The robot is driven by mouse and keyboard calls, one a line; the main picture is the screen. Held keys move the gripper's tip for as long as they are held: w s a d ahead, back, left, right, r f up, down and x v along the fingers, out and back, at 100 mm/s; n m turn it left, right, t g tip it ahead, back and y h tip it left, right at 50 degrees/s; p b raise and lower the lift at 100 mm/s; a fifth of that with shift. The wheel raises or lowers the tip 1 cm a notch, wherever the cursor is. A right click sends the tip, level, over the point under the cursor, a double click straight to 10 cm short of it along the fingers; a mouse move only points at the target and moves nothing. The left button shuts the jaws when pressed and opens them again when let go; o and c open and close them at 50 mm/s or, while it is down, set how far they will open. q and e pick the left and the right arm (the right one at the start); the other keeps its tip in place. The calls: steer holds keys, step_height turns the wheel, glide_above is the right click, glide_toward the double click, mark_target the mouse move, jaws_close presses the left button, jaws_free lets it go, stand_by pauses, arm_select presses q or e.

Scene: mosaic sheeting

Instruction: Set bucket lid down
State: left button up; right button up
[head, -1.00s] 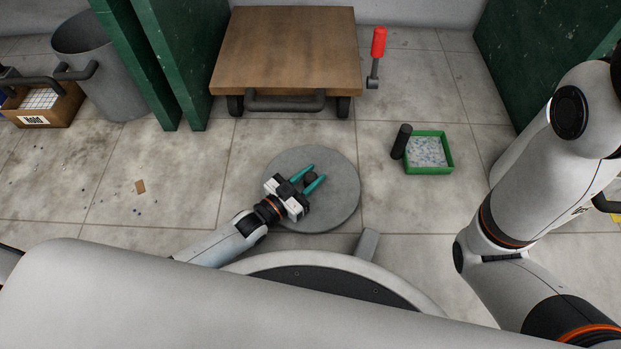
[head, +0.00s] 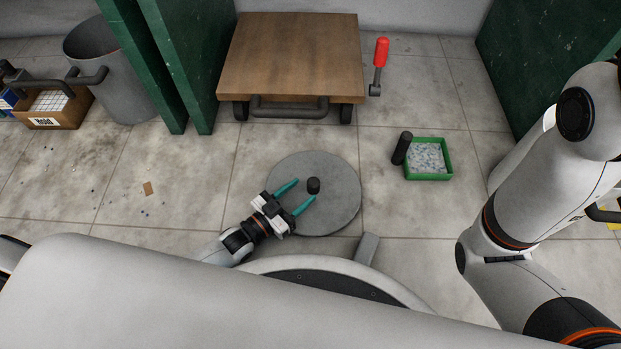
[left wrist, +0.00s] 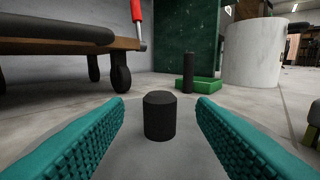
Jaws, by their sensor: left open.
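The bucket lid (head: 335,213) is a round grey disc lying flat on the tiled floor in front of me, with a short black knob (head: 314,185) at its middle. In the left wrist view the knob (left wrist: 160,116) stands upright between the two teal fingers, with clear space on both sides. My left gripper (head: 295,195) is open over the near left part of the lid, its fingertips short of the knob. My right arm shows at the right in the head view, but its gripper is out of view. The grey bucket (head: 107,65) stands at the far left.
A wooden-topped cart (head: 291,57) stands behind the lid, with a red-handled tool (head: 381,55) beside it. A green tray (head: 428,160) with a black handle is to the right. Green panels (head: 172,65) stand left of the cart. Floor left of the lid is mostly clear.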

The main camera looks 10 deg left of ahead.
arm_select(q)
steer(key=p+v, duration=0.2)
steer(key=v, duration=0.4)
steer(key=shift+r, duration=0.1)
steer(key=shift+s+a, duration=0.25)
steer(key=shift+s, duration=0.1)
